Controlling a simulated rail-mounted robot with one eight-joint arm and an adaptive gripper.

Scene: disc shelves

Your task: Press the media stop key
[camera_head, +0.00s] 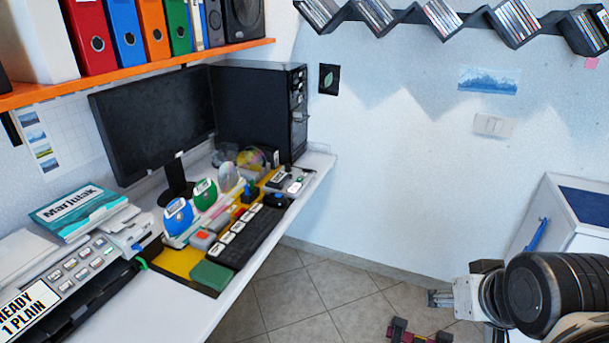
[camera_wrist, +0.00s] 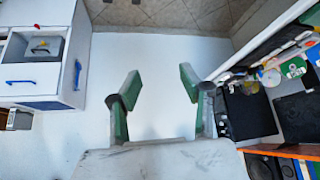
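A black keyboard (camera_head: 262,231) lies along the front edge of the white desk, with a row of large white keys (camera_head: 238,226) on its left side. The key labels are too small to read, so I cannot tell which one is media stop. My gripper (camera_wrist: 157,95) is open and empty in the wrist view, its two green-padded fingers spread apart in front of the pale wall. In the head view my arm is at the lower right, well away from the keyboard. The desk with its items shows at the right of the wrist view, off to the side of my fingers.
An orange shelf (camera_head: 150,70) with binders hangs above. A white cabinet (camera_head: 535,215) stands right. Tiled floor (camera_head: 305,300) lies between.

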